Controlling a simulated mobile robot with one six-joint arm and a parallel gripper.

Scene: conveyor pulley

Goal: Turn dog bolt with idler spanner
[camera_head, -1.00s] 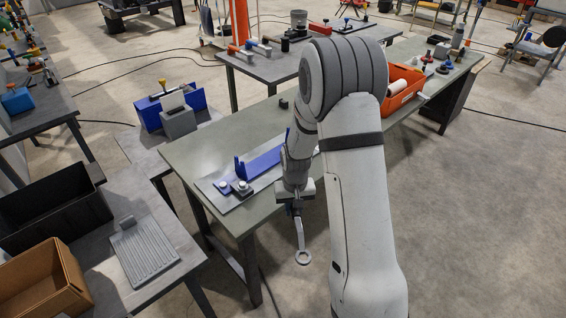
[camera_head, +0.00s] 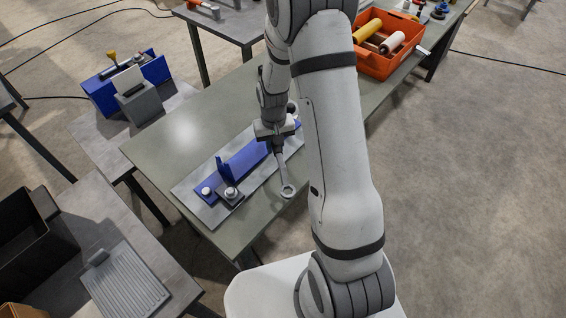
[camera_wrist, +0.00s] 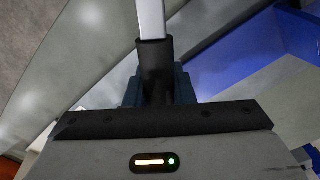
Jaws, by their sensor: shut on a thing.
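My gripper (camera_head: 277,146) is shut on the spanner (camera_head: 285,176), a grey shaft with a dark grip and a ring end. In the head view the ring hangs low, over or just beyond the front edge of the green bench. The wrist view shows the dark grip (camera_wrist: 155,75) between the jaws, with the pale shaft running up out of frame. A blue bracket (camera_head: 245,160) sits on a grey plate (camera_head: 190,198) on the bench. A bolt head (camera_head: 230,192) on a dark block stands at its left end, left of the ring and apart from it. A second pale bolt (camera_head: 206,190) is beside it.
The green bench (camera_head: 165,155) has clear room behind the plate. An orange crate (camera_head: 372,62) with rollers stands at its far right. A lower table at left holds a blue and grey fixture (camera_head: 140,105). A ribbed tray (camera_head: 125,285) lies at lower left.

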